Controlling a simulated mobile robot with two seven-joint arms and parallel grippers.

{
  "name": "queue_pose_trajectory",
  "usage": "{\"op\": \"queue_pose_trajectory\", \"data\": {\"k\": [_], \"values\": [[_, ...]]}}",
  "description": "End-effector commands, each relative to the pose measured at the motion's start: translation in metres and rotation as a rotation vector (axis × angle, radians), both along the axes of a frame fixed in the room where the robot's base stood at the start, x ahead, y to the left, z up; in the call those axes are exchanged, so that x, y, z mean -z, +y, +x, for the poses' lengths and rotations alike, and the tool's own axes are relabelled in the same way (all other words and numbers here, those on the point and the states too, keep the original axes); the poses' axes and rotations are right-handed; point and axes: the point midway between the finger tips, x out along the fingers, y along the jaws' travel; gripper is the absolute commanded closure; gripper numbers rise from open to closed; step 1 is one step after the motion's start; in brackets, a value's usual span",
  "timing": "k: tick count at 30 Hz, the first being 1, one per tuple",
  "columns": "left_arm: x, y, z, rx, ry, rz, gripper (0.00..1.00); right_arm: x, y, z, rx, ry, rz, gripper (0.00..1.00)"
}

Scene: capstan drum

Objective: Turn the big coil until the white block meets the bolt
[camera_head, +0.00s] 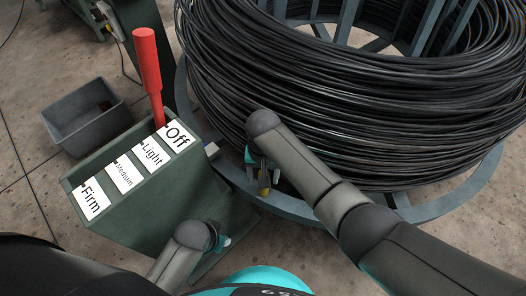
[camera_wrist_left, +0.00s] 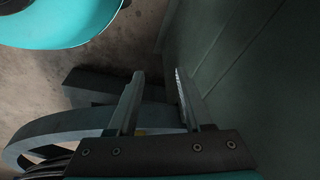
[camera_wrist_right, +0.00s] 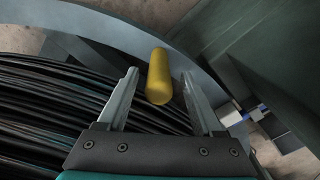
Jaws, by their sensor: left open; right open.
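The big coil (camera_head: 330,95) of black wire sits on a blue-grey ring (camera_head: 440,207); both also show in the right wrist view, coil (camera_wrist_right: 50,105) and ring (camera_wrist_right: 110,20). A yellow peg (camera_wrist_right: 158,78) stands on the ring. My right gripper (camera_wrist_right: 160,72) is open, its fingers either side of the peg; I cannot tell if they touch it. A small pale block (camera_head: 212,150) shows beside the green box, at the ring's edge; I cannot tell if it is the white block or bolt. My left gripper (camera_wrist_left: 158,74) is open and empty, low beside a dark green wall.
The green box (camera_head: 150,190) has a red lever (camera_head: 147,65) standing at the "Off" label (camera_head: 177,138), with Light, Medium and Firm labels along its top. A grey bin (camera_head: 85,115) stands on the concrete floor behind it. My right arm crosses over the ring's front.

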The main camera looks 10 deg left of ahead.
Motion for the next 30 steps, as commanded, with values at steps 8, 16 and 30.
{"op": "queue_pose_trajectory", "data": {"k": [8, 16, 30], "values": [[0.025, 0.007, -0.015, 0.002, 0.027, 0.011, 0.50, -0.024, 0.000, 0.000, 0.000, 0.000, -0.001, 0.33], [0.047, 0.018, -0.026, 0.005, 0.026, 0.023, 0.50, -0.044, 0.000, 0.000, 0.000, 0.000, 0.000, 0.33], [0.075, 0.041, -0.055, 0.007, 0.029, 0.045, 0.50, -0.080, 0.000, -0.001, -0.001, 0.001, 0.000, 0.33]]}}
